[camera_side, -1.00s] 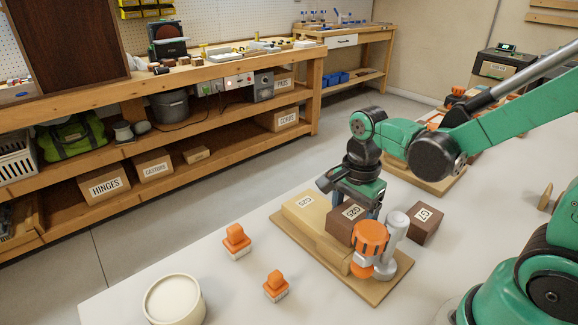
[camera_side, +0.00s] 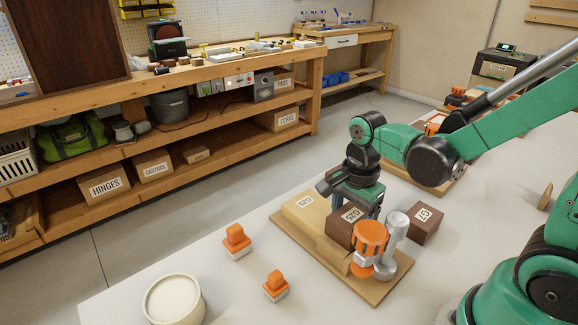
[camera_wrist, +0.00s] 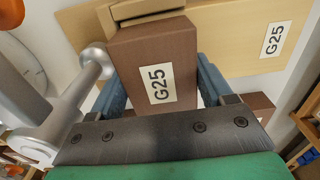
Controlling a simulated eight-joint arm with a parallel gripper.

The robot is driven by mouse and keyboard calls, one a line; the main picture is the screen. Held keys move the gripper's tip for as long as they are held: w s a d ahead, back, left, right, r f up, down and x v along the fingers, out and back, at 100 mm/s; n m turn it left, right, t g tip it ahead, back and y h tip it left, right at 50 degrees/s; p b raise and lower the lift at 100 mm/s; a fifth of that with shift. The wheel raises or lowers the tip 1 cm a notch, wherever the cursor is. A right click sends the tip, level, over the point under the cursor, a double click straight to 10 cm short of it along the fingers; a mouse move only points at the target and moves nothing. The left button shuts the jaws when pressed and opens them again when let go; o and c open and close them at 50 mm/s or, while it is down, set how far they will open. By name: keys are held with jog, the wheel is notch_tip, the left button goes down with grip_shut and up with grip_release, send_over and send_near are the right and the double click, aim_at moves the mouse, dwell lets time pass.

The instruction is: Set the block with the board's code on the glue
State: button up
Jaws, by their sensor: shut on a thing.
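My gripper (camera_side: 360,205) is shut on a dark brown block (camera_side: 339,231) labelled G25. In the wrist view the block (camera_wrist: 135,58) sits between the blue fingers (camera_wrist: 160,90), label facing the camera. A pale wooden board (camera_side: 301,215) with a G25 label lies on the tan base; its label (camera_wrist: 272,40) also shows in the wrist view. The held block is at the board's near end, beside a smaller tan piece (camera_side: 333,256). I cannot tell whether the block touches the board. No glue is clearly visible; the block and gripper may hide it.
An orange-and-grey clamp-like tool (camera_side: 369,236) stands close on the right of the held block. Another dark block (camera_side: 425,229) with a different label sits behind it. Two orange-topped pieces (camera_side: 237,238) and a cream tub (camera_side: 172,300) stand on the table.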

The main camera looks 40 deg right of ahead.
jog(key=shift+f, duration=0.2)
dwell(0.6)
jog(key=o, duration=1.3)
jog(key=shift+c, duration=0.2)
jog(key=shift+r, duration=0.15)
jog(key=shift+r, duration=3.4)
